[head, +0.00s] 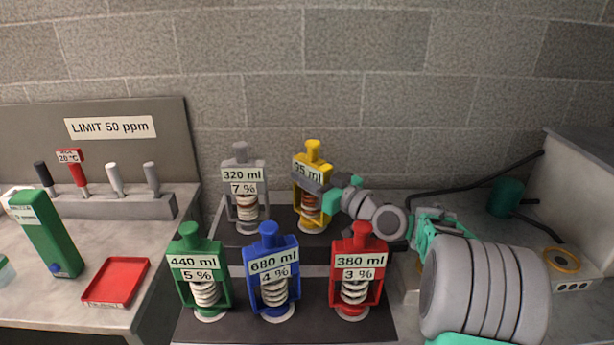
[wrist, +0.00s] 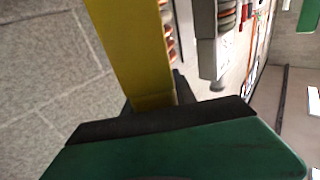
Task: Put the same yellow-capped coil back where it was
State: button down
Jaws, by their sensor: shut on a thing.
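The yellow-capped coil (head: 312,160) stands upright at the back right of the stepped dark rack, in the upper row. Its label reads "95 ml", partly covered by my gripper. My gripper (head: 318,187) reaches in from the right and is shut on the coil's yellow frame. In the wrist view the yellow frame (wrist: 135,50) lies against a dark finger pad (wrist: 160,122). The coil's base appears to be at the upper step (head: 285,222); I cannot tell whether it bears its weight there.
A grey-capped coil (head: 240,180) stands left of it. Green (head: 190,262), blue (head: 268,262) and red (head: 362,262) coils stand on the lower step in front. A red tray (head: 117,281) and a green device (head: 45,230) are on the left counter. A brick wall is behind.

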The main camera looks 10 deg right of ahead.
jog(key=shift+f, duration=0.1)
jog(key=c, duration=1)
grip_release()
jog(key=shift+r, duration=0.2)
jog(key=v, duration=0.7)
jog(key=shift+s+d+b, duration=0.1)
jog(key=shift+s+b, duration=0.15)
jog(key=shift+b, duration=0.05)
